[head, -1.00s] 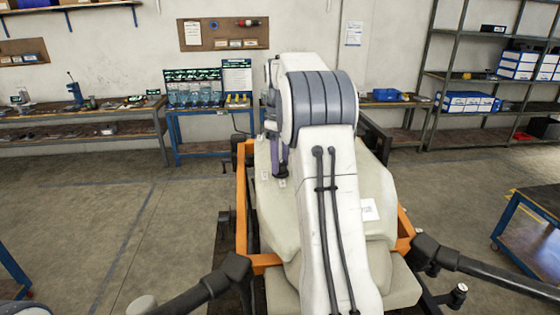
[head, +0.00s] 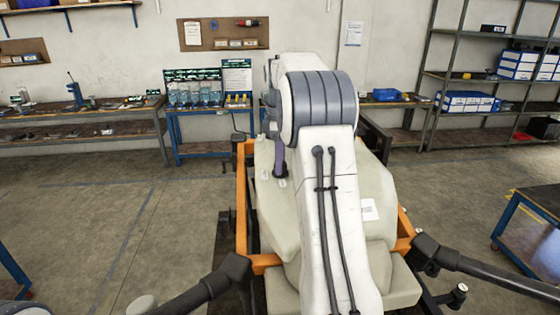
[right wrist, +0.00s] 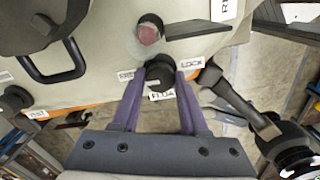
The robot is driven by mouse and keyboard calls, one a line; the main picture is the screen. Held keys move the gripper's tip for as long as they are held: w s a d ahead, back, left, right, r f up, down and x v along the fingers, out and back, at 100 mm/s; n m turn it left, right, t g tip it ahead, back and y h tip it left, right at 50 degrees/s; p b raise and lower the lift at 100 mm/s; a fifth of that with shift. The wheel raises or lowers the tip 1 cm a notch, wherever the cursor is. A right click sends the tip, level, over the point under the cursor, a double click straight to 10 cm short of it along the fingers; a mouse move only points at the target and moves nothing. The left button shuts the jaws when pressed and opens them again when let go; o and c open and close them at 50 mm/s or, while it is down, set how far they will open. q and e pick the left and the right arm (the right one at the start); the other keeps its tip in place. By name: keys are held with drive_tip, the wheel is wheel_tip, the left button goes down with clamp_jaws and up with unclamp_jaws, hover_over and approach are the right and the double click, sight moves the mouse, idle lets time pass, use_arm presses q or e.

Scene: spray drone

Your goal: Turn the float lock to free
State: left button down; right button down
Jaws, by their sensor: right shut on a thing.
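The float lock is a dark round knob (right wrist: 160,70) on the drone's pale body in the right wrist view. A FREE label (right wrist: 125,75) is at its left, a LOCK label (right wrist: 191,62) at its right, and a label that seems to read FLOAT (right wrist: 161,96) below it. My right gripper (right wrist: 159,78) has its two purple fingers on either side of the knob and is shut on it. In the head view the right gripper (head: 279,162) reaches down onto the drone's body (head: 375,200); my arm hides much there. Which way the knob points cannot be told. My left gripper is not in view.
A red button (right wrist: 148,33) sits just beyond the knob, and a black handle (right wrist: 62,62) is to its left. The drone's orange frame (head: 262,262) and dark arms (head: 500,273) spread out around the body. Workbenches (head: 80,112) stand along the back wall.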

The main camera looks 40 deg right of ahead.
drive_tip(key=shift+w+r, duration=0.15)
drive_tip(key=shift+r, duration=0.05)
drive_tip(key=shift+c, duration=2.2)
unclamp_jaws()
drive_tip(key=shift+f, duration=0.1)
drive_tip(key=shift+r, duration=0.25)
wheel_tip(320, 180, up, 8)
drive_tip(key=shift+r, duration=1)
